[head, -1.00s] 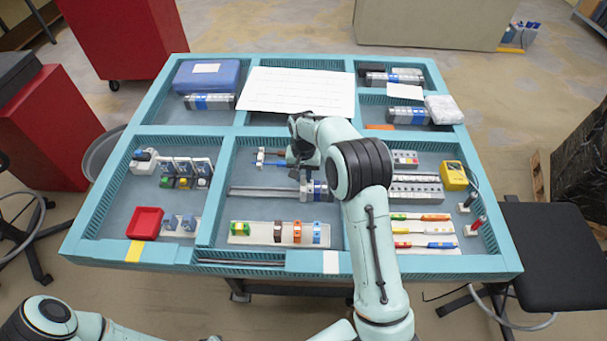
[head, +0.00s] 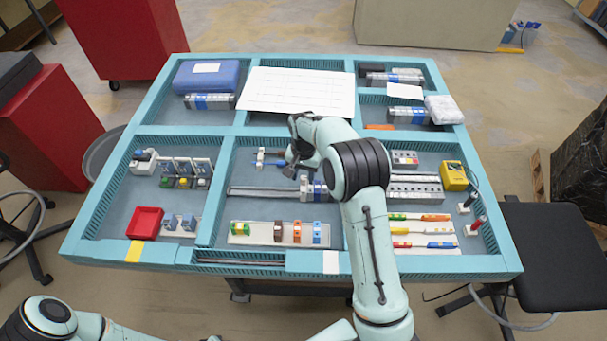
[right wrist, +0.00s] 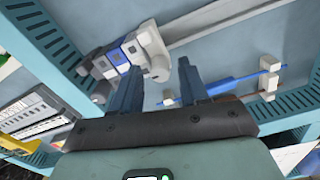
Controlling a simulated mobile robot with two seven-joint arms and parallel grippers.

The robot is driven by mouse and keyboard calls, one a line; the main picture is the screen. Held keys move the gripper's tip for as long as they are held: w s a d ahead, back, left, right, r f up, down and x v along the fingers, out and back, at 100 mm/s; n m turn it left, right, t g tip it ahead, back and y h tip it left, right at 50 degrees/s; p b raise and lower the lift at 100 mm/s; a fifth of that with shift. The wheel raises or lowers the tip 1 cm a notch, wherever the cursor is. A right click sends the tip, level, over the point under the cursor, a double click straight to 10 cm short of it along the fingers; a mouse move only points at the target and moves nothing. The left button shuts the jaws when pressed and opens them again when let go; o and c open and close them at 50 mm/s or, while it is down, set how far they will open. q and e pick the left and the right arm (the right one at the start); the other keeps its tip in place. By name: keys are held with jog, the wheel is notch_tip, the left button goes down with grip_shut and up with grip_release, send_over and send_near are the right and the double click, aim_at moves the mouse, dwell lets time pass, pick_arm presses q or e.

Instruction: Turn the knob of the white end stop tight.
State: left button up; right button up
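The white end stop (head: 304,188) sits on the metal rail at the left end of a row of grey and blue modules, in the middle compartment. My right gripper (head: 294,173) is just above and behind the end stop in the head view. In the right wrist view my right gripper (right wrist: 160,65) is open, its two dark fingers apart with the knob seen between their tips. Contact cannot be told. My left gripper is out of view.
A blue screwdriver (head: 270,163) lies on white holders behind the rail (head: 255,191). Coloured blocks stand on a white strip (head: 267,240) in front. Teal tray walls (head: 217,190) enclose the compartment. A yellow meter (head: 453,176) stands at the right.

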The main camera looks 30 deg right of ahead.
aim_at(304, 178)
jog(key=shift+r, duration=0.1)
notch_tip(304, 178, up, 13)
dwell(0.7)
dwell(0.4)
